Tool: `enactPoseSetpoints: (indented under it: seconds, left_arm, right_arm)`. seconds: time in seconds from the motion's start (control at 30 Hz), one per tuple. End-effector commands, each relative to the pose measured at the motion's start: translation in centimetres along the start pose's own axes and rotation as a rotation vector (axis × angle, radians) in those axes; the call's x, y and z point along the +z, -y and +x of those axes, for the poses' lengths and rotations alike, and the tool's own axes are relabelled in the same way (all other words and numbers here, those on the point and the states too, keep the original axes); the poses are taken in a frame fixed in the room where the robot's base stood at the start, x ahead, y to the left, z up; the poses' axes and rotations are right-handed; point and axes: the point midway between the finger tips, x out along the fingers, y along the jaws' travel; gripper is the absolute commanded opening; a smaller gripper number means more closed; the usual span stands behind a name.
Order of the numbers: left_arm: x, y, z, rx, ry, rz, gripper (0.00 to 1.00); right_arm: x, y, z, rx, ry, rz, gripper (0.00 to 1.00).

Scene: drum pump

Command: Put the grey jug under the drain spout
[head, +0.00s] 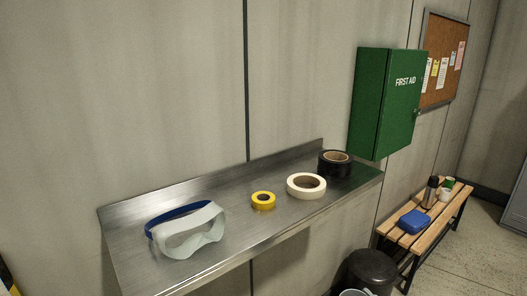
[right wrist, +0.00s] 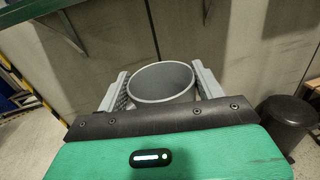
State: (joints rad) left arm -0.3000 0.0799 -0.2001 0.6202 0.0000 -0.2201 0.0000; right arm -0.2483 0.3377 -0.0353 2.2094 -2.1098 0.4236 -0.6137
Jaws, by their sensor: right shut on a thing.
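The grey jug (right wrist: 162,82) shows in the right wrist view with its round open mouth facing the camera. My right gripper (right wrist: 160,75) is shut on the jug, with one finger on each side of it. A pale rim, likely the jug's (head: 353,293), just shows at the bottom edge of the head view, beside a dark bin. My left gripper is not in either view. The drain spout and the drum do not show in either view.
A steel shelf (head: 215,255) holds goggles (head: 190,240) and tape rolls (head: 306,186). A dark bin (head: 371,268) stands on the floor and shows right of the jug in the wrist view (right wrist: 290,118). A wooden bench (head: 437,218) and green first-aid box (head: 388,100) are further right.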

Motion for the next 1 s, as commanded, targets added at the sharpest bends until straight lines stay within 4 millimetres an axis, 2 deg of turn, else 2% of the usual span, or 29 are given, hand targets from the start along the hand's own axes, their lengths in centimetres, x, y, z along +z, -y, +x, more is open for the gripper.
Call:
enactPoseSetpoints:
  seconds: [0.53, 0.67, 1.0]
  left_arm:
    - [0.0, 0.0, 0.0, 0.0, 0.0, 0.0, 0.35]
    - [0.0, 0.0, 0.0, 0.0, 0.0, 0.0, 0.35]
    - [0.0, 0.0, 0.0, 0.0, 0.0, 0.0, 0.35]
  right_arm:
    - [0.1, 0.0, 0.0, -0.001, 0.002, -0.001, 0.26]
    - [1.1, 0.2, 0.9, 0.014, 0.008, 0.001, 0.26]
    - [5.0, 0.8, 3.9, 0.074, 0.02, 0.011, 0.26]
